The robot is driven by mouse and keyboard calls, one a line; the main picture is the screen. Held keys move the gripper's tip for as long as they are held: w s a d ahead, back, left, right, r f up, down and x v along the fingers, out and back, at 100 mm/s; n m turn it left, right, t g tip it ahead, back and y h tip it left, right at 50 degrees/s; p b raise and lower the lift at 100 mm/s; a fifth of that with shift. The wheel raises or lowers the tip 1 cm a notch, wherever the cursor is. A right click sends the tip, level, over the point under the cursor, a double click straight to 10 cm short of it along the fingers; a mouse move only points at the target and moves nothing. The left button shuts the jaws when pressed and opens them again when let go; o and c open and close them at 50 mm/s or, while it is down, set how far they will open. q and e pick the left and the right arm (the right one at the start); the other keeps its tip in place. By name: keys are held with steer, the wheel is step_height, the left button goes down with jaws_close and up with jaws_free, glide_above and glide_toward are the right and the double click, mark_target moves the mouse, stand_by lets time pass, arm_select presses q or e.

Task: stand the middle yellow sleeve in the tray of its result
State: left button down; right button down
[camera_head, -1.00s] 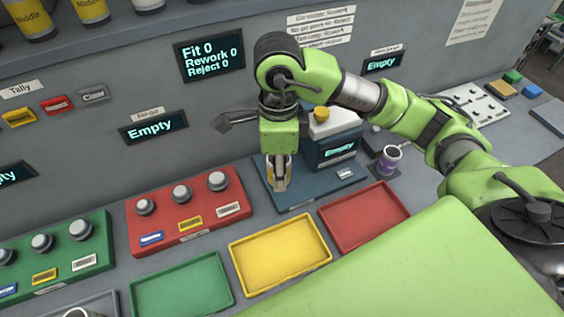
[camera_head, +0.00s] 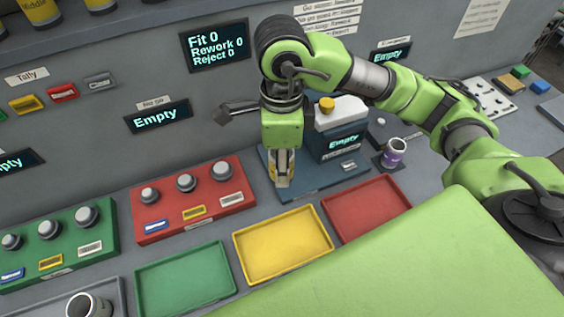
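My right gripper (camera_head: 283,183) points down over the dark blue base plate of the gauge (camera_head: 330,180). Its fingers are close together, and a sliver of yellow, probably a yellow sleeve (camera_head: 271,172), shows at their left side. The fingers hide most of it, so I cannot tell whether they grip it or are only around it. Three empty trays lie in front: green (camera_head: 185,278), yellow (camera_head: 283,245) and red (camera_head: 367,208). My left gripper is out of view. The gauge display (camera_head: 344,142) reads "Empty".
Yellow containers, one labelled "Middle" (camera_head: 40,12), stand on the upper left shelf. A red block (camera_head: 190,205) and a green block (camera_head: 55,245) with grey knobs sit left. A purple cup (camera_head: 395,153) stands right of the gauge, a grey cup (camera_head: 88,305) at bottom left.

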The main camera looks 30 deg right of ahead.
step_height(320, 180, up, 4)
steer(key=shift+f+p, duration=0.2)
steer(key=shift+p, duration=0.8)
steer(key=shift+f, duration=0.1)
